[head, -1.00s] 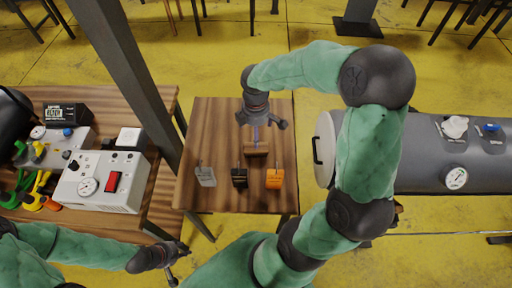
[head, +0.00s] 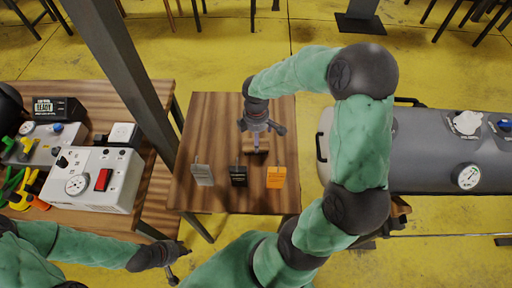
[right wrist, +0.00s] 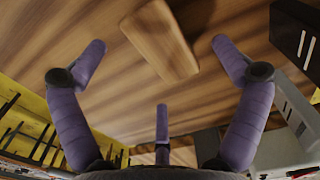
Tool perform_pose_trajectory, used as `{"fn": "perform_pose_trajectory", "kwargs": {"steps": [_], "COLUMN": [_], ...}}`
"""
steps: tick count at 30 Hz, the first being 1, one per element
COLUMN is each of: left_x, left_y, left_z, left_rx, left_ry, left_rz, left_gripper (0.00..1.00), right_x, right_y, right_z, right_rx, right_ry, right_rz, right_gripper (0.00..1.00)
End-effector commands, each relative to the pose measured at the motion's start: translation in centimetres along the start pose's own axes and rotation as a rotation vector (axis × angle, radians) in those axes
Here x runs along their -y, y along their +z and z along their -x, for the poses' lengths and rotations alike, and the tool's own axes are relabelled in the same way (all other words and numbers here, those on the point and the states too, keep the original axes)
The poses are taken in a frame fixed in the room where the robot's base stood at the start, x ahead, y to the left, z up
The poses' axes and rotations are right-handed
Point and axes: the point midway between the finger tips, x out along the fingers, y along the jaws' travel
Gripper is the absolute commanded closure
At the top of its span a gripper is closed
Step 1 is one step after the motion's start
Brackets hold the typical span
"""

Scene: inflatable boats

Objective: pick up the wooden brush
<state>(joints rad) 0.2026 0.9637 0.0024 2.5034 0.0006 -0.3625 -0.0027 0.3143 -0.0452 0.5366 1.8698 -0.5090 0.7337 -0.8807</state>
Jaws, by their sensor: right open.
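The wooden brush (head: 255,146) lies on the small wooden table, partly hidden under my right gripper (head: 262,128). In the right wrist view the brush (right wrist: 160,40) is a plain tan wooden block, set at a slant between and beyond the spread fingers. My right gripper (right wrist: 158,75) is open and empty, with its fingers pointing at the table above the brush; no contact shows. My left gripper (head: 178,264) is at the bottom left of the head view, off the small table's front left corner, with its fingers apart and nothing in them.
Grey (head: 202,175), black (head: 238,176) and orange (head: 276,177) blocks stand in a row in front of the brush. A dark post (head: 125,75) rises left of the small table (head: 205,125). A white device (head: 95,178) is on the left bench. A grey tank (head: 430,150) lies right.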

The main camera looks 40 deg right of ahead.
Motion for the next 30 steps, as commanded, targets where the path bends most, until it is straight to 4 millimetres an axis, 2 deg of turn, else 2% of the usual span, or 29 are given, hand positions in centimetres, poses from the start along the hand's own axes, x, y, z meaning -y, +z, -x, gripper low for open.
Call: {"fn": "perform_pose_trajectory", "kwargs": {"steps": [3,8,16,17,23,30], "left_x": [0.4,0.7,0.7,0.7,0.7,0.7], "left_y": [0.0,-0.1,-0.1,-0.1,-0.1,-0.1], "left_z": [-1.0,-1.9,-1.8,-1.8,-1.8,-1.8], "left_rx": [0.0,0.0,0.0,0.0,0.0,0.0], "left_ry": [0.0,0.0,0.0,0.0,0.0,0.0], "left_rz": [0.0,0.0,0.0,0.0,0.0,0.0], "left_gripper": [0.6,0.6,0.6,0.6,0.6,0.6], "right_x": [-0.3,-0.4,-0.5,-0.5,-0.4,-0.4], "right_y": [0.0,-0.1,-0.1,-0.1,-0.1,-0.1], "right_z": [-2.0,-4.1,-4.4,-4.4,-4.4,-4.4], "right_rx": [0.0,0.001,0.0,0.0,0.0,0.0], "right_ry": [-0.003,-0.003,-0.001,-0.001,-0.001,-0.001], "right_rz": [-0.001,0.001,0.001,0.001,0.001,0.001], "right_gripper": [0.03,0.03,0.03,0.08,0.65,0.67]}}
